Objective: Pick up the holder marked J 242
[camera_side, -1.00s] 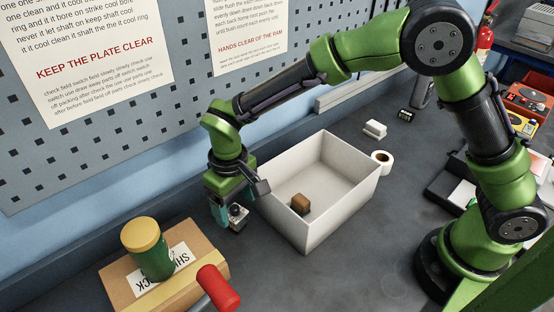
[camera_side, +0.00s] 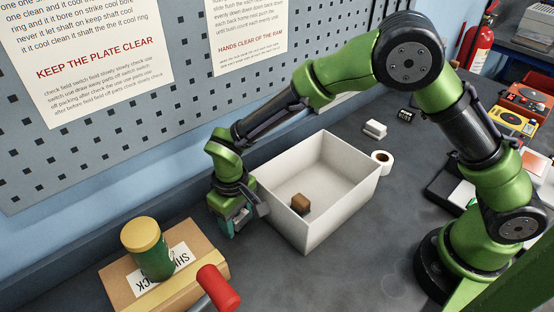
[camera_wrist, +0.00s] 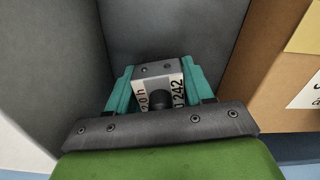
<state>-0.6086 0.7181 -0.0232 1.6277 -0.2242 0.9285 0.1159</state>
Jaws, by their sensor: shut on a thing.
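The holder (camera_wrist: 157,71) is a small grey block with white labels and a round dark part at its middle. One label reads 242 after a partly hidden letter; another reads 2.0 h. My gripper (camera_wrist: 160,86) has its teal fingers on both sides of the holder, shut on it. In the side view my gripper (camera_side: 231,226) is low, between the white bin and the cardboard box, and hides the holder. I cannot tell whether the holder touches the bench.
The white bin (camera_side: 330,222) stands close on the right, with a brown block (camera_side: 300,203) inside. The cardboard box (camera_side: 203,243) at the left carries a green jar (camera_side: 150,257) with a yellow lid. A red handle (camera_side: 218,287) sticks up in front.

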